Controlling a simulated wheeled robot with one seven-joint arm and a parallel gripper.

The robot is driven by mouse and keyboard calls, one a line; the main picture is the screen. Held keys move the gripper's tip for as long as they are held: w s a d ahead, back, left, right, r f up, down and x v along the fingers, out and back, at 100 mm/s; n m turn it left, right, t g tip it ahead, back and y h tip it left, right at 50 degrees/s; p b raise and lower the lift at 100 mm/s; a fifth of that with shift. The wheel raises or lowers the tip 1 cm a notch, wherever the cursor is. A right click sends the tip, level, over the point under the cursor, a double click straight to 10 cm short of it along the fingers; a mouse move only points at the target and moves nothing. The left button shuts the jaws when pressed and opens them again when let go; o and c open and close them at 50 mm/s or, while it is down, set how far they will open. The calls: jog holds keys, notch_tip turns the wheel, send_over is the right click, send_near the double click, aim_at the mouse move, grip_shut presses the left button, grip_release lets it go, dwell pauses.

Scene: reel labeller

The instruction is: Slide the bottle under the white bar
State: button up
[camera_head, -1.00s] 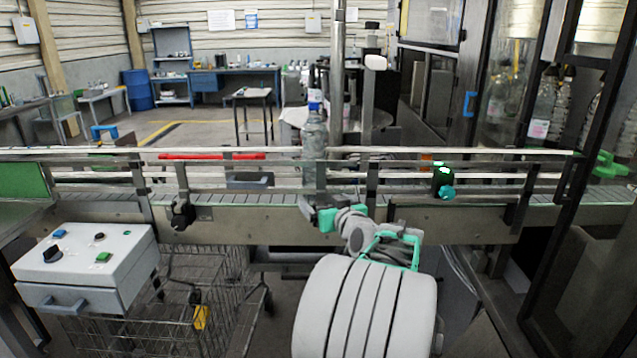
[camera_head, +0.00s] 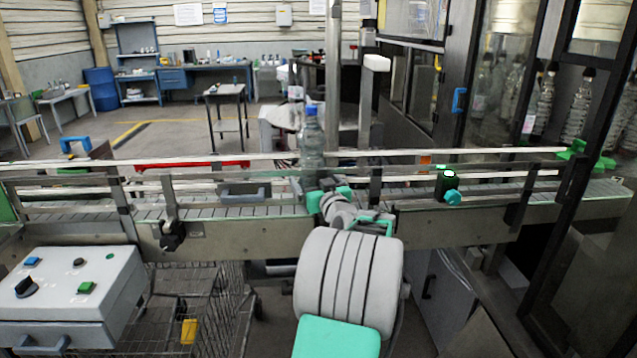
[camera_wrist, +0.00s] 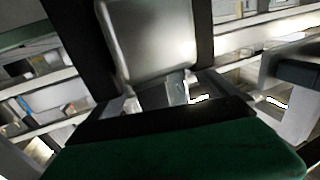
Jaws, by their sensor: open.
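A clear bottle with a blue cap (camera_head: 312,145) stands upright on the conveyor, behind the front rail. My gripper (camera_head: 326,194) is low at the bottle's near side; its fingertips are partly hidden in the head view. It is open. In the wrist view, a pale rounded body, which may be the bottle (camera_wrist: 148,45), shows between dark finger-like parts; I cannot tell whether they touch it. A short white bar (camera_head: 376,62) sits atop a post to the right of the bottle, higher than its cap.
The conveyor (camera_head: 240,212) runs left to right with long rails (camera_head: 230,160). A tall metal post (camera_head: 334,80) rises behind the bottle. A green-and-black sensor (camera_head: 447,184) is on the right. A grey control box (camera_head: 70,295) stands at front left, a wire cart (camera_head: 210,300) beside it.

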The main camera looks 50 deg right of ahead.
jog(key=shift+x, duration=1.1)
grip_shut()
jog(key=shift+s+d+b, duration=0.4)
jog(key=shift+s, duration=0.1)
jog(key=shift+s+d+b, duration=0.85)
jog(key=shift+s+d, duration=0.3)
jog(key=shift+s, duration=0.2)
jog(key=shift+s+d+b, duration=0.85)
jog(key=shift+s+d, duration=0.35)
jog(key=shift+s, duration=0.15)
jog(key=shift+s+d+r+b, duration=0.1)
jog(key=shift+s+d+b, duration=0.25)
jog(key=shift+s+d, duration=1.1)
jog(key=shift+s+d+b, duration=0.35)
jog(key=shift+s+d, duration=0.95)
jog(key=shift+s, duration=0.35)
jog(key=shift+b, duration=0.45)
grip_release()
